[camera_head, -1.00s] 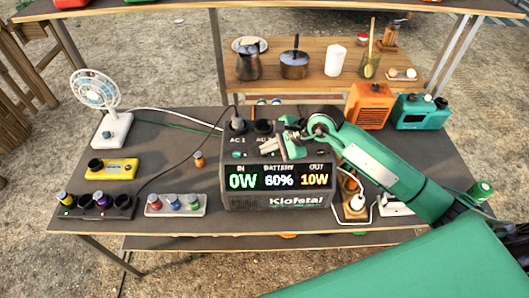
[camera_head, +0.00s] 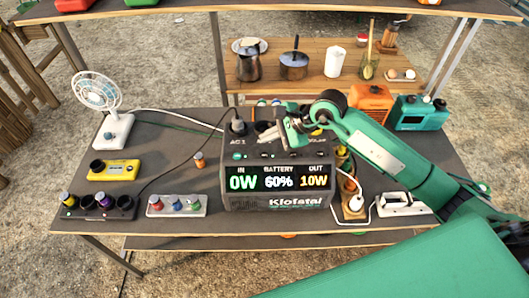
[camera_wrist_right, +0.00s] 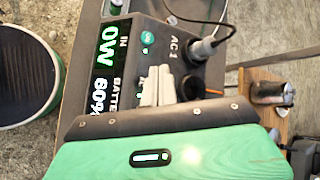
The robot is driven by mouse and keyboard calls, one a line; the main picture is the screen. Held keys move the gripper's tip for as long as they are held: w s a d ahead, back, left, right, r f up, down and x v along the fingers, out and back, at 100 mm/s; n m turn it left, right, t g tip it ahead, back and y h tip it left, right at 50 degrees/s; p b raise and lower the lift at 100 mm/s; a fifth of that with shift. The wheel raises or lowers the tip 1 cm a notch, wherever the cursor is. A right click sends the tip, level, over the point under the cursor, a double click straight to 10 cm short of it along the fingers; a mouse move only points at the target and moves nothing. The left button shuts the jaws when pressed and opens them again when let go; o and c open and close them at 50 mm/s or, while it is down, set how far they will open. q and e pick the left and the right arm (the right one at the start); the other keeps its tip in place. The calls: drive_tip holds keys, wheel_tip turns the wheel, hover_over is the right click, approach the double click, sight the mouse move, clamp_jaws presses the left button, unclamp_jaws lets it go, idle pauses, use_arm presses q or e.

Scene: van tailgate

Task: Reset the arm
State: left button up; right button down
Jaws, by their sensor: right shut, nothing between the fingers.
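My right arm comes in from the right in the head view. Its gripper (camera_head: 266,132) is over the top of the black power station (camera_head: 276,202), near the back sockets. The wrist view shows the gripper's pale fingers (camera_wrist_right: 159,86) pressed together, with nothing between them. The station's display reads 0W in, 60% battery and 10W out. A grey plug (camera_wrist_right: 203,48) sits in the AC 1 socket, to one side of the fingers. I cannot tell whether the fingers touch the station. My left gripper is not in view.
A white fan (camera_head: 115,128), a yellow device (camera_head: 113,170) and strips with coloured knobs (camera_head: 177,206) stand left on the dark table. An orange box (camera_head: 370,103) and a teal radio (camera_head: 418,113) stand behind my forearm. Cables run across the table.

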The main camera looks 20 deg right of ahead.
drive_tip(key=shift+r, duration=0.7)
